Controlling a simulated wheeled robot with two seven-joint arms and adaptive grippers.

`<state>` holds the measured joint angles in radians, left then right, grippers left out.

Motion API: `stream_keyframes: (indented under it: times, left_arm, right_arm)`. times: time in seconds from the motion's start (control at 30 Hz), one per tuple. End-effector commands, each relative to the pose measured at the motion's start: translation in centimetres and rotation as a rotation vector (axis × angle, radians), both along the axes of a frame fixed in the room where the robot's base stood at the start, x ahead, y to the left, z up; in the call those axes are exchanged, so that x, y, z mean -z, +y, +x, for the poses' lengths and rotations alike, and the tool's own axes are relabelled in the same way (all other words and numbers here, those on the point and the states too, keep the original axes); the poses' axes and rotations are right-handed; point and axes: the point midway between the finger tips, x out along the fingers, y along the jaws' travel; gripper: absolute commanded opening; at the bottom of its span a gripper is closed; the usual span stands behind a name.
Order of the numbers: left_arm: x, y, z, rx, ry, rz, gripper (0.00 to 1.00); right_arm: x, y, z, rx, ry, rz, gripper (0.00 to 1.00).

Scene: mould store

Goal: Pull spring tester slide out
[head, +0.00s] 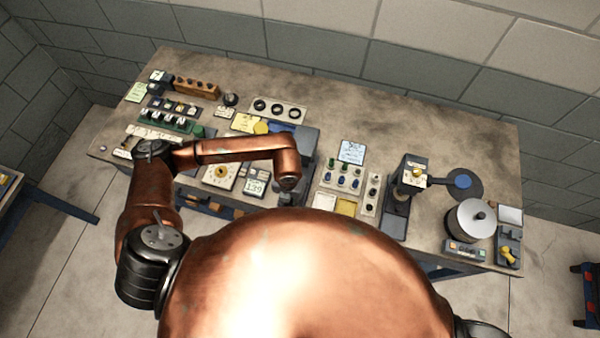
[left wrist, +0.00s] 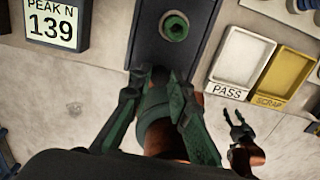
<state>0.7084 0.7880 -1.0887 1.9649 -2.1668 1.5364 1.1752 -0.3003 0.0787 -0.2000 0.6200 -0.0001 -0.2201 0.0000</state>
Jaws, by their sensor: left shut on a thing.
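The spring tester (head: 308,143) is a dark grey unit on the bench, mostly covered by my left arm in the head view. In the left wrist view its dark slide (left wrist: 150,45) carries a green ringed round seat (left wrist: 175,27). My left gripper (left wrist: 160,78) is shut at the slide's near end, with a rounded copper-brown part, seemingly the handle, between and below its fingers. The exact contact is partly hidden. The left fingertips are hidden under the arm in the head view. What looks like my right gripper (left wrist: 236,118) shows small at the right of the wrist view, its opening unclear.
A display reading 139 (head: 256,187) stands left of the slide. PASS (left wrist: 242,62) and SCRAP (left wrist: 284,76) trays lie close on its right. A press (head: 410,180) and a round drum (head: 470,220) stand farther right. The bench's back right is clear.

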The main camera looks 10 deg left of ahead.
Motion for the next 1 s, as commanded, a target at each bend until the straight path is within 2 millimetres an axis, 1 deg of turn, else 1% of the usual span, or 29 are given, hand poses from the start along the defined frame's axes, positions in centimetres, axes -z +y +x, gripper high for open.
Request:
stream_keyframes:
  times: [0.5, 0.53, 1.0]
  left_arm:
    - [0.0, 0.1, -2.6, 0.002, 0.002, 0.000, 0.00]
    - [0.0, 0.1, -2.5, 0.001, 0.001, 0.000, 0.18]
    - [0.0, 0.1, -2.4, 0.001, 0.001, 0.000, 0.51]
  right_arm:
    - [-0.3, 0.0, 0.0, 0.000, -0.001, 0.000, 0.40]
    - [-0.3, 0.0, 0.0, 0.000, -0.001, 0.000, 0.40]
    - [-0.3, 0.0, 0.0, 0.000, -0.001, 0.000, 0.40]
